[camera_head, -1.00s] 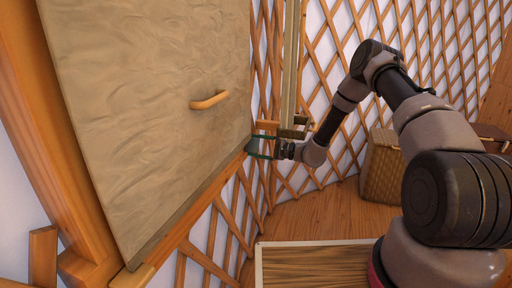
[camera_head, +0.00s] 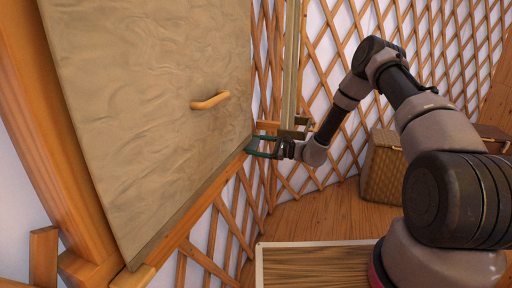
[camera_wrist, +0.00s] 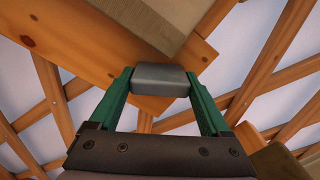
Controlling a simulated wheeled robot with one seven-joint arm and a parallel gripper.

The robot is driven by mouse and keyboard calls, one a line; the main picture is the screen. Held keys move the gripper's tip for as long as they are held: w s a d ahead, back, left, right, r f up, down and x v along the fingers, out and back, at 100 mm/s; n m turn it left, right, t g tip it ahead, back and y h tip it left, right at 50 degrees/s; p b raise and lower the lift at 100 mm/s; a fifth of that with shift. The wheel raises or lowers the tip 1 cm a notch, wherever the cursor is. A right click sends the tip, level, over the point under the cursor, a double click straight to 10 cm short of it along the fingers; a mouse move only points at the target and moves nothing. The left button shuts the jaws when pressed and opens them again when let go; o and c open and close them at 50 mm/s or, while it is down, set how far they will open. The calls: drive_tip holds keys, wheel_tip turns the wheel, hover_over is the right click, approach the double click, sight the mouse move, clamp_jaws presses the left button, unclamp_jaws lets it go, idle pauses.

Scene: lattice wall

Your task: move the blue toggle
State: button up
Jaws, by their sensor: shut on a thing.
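A small blue-grey block, which I take to be the toggle (camera_wrist: 160,79), sits between my green fingertips in the wrist view. It lies against the wooden beam, just below the edge of the beige panel. My gripper (camera_head: 250,145) reaches the panel's lower right corner in the head view, and the toggle is too small there to make out clearly. The two fingers of my gripper (camera_wrist: 161,82) stand on either side of the block and are shut on it. Its far side is hidden.
A large beige panel (camera_head: 150,100) with a wooden handle (camera_head: 210,101) fills the left. A wooden lattice wall (camera_head: 335,60) stands behind. A wicker box (camera_head: 382,170) stands on the floor at right. A wooden-topped surface (camera_head: 315,268) lies low in front.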

drive_tip(key=m, duration=0.3)
drive_tip(key=r+m, duration=0.1)
drive_tip(key=m, duration=0.2)
drive_tip(key=shift+s, duration=0.15)
idle(0.4)
drive_tip(key=o, duration=1.2)
drive_tip(key=v, duration=1)
drive_tip(key=shift+s+d+r, duration=0.1)
drive_tip(key=shift+d, duration=0.3)
